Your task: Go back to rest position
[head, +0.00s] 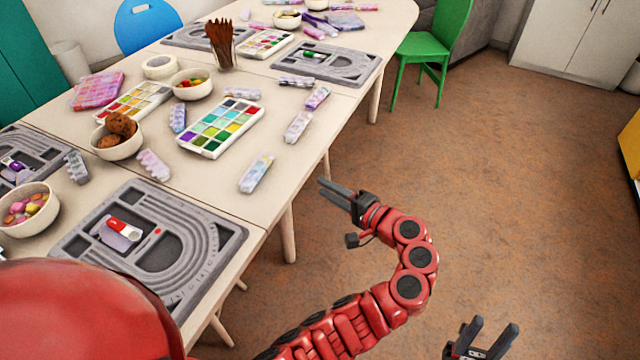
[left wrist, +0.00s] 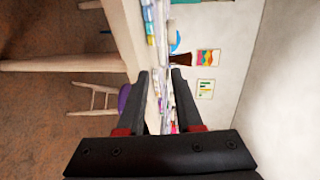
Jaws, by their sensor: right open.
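My left gripper (head: 335,192) is out over the floor, just right of the long table's (head: 225,195) edge, apart from it. Its two dark fingers are spread with nothing between them. The left wrist view also shows this gripper (left wrist: 163,78), tipped sideways, with an empty gap between the fingers. My right gripper (head: 492,332) is low at the bottom right over the brown floor (head: 530,180). Its fingers stand apart and empty, pointing up. Most of the right arm is out of view.
A grey bead board (head: 213,245) lies on the near table corner. Paint sets (head: 222,130), bowls (head: 119,150) and bead strips (head: 256,174) fill the table. A green chair (head: 425,50) stands at the far side. The floor right of the table is clear.

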